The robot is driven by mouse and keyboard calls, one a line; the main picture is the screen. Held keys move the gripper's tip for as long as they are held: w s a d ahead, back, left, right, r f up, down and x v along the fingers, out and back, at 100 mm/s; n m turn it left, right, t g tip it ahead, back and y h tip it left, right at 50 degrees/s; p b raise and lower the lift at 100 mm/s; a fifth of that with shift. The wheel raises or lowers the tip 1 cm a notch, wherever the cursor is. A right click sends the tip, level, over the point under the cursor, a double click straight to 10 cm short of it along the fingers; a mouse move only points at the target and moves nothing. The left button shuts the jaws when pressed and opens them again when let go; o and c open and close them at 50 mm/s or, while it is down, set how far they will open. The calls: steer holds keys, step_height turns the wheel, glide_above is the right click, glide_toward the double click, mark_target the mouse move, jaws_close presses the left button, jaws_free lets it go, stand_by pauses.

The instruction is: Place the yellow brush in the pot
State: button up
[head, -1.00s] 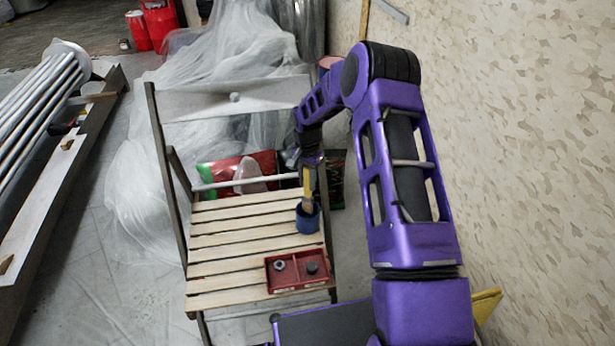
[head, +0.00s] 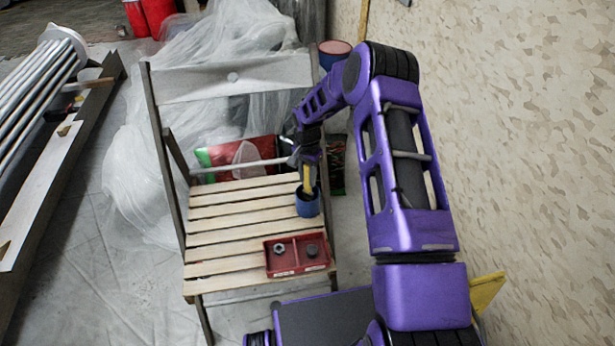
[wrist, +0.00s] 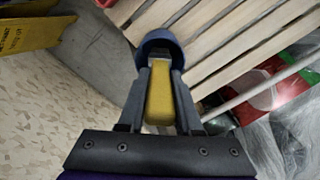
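The blue pot (head: 308,205) stands upright on the right side of the slatted wooden chair seat (head: 235,225). The yellow brush (head: 307,181) is upright, with its lower end inside the pot's opening. My gripper (head: 306,163) is above the pot and shut on the brush's handle. In the wrist view, the yellow handle (wrist: 159,105) lies between my gripper's two fingers (wrist: 160,76), with the blue pot's rim (wrist: 158,36) just beyond.
A red two-part tray (head: 297,270) with small metal parts lies at the seat's front right. The chair's backrest (head: 232,79) rises behind the seat. The patterned wall (head: 520,130) is close on the right. The left of the seat is clear.

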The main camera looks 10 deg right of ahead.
steer(key=o, duration=0.5)
stand_by(0.3)
stand_by(0.4)
